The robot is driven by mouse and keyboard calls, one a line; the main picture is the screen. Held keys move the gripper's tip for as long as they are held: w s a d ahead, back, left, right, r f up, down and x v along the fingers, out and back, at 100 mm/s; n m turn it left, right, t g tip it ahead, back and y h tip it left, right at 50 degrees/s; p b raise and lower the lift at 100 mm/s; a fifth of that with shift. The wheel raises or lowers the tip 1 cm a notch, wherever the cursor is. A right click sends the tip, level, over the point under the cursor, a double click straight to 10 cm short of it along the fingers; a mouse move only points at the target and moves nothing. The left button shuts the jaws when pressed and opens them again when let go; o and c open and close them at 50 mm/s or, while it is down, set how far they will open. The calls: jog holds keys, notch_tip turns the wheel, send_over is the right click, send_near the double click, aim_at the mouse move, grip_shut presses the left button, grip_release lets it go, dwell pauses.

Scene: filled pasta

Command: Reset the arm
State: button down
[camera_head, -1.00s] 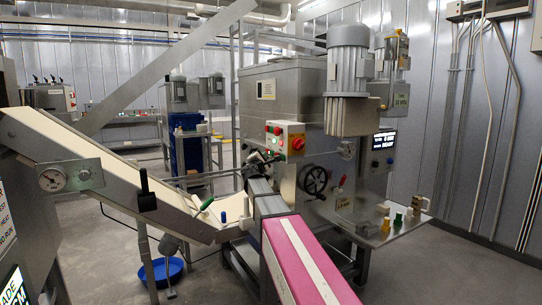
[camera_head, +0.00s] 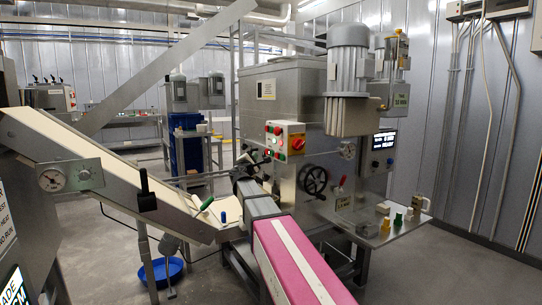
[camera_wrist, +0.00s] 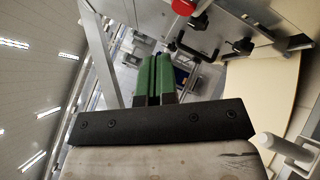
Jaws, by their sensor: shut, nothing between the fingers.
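My gripper (camera_wrist: 154,78) shows in the wrist view with its two green fingers side by side, shut and empty. In the head view my pink and white arm reaches forward from the bottom, and its grey wrist end is in front of the steel pasta machine (camera_head: 290,90). The fingertips are too small to make out there. The machine carries a black handwheel (camera_head: 313,180) and a control box with buttons (camera_head: 286,140), both just right of my wrist. The gripper touches nothing that I can see.
A blue bowl (camera_head: 160,270) is on the floor. A shelf (camera_head: 385,232) with small coloured pieces is at right. Open floor lies at the right.

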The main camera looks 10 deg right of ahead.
jog(key=s+d+f+m+g, duration=0.3)
jog(key=s+f+m+g, duration=0.15)
jog(key=f, duration=0.55)
jog(key=s+d+f+m+g+y, duration=0.1)
jog(key=s+d+f+m+g, duration=0.2)
jog(key=s+f, duration=0.45)
jog(key=s+d+f+m+g, duration=0.2)
jog(key=s+f+m+g, duration=0.15)
jog(key=f, duration=0.75)
jog(key=s+a+f+m+g+y, duration=0.3)
jog(key=s+f+m+y, duration=0.1)
jog(key=s+f, duration=0.4)
jog(key=s+a+f+m+g+y, duration=0.2)
jog(key=s+f+m+g+y, duration=0.1)
jog(key=s+f, duration=0.6)
jog(key=s+g+y, duration=0.1)
jog(key=s, duration=0.3)
jog(key=shift+a+f+m+y, duration=0.3)
jog(key=shift+a+m, duration=0.1)
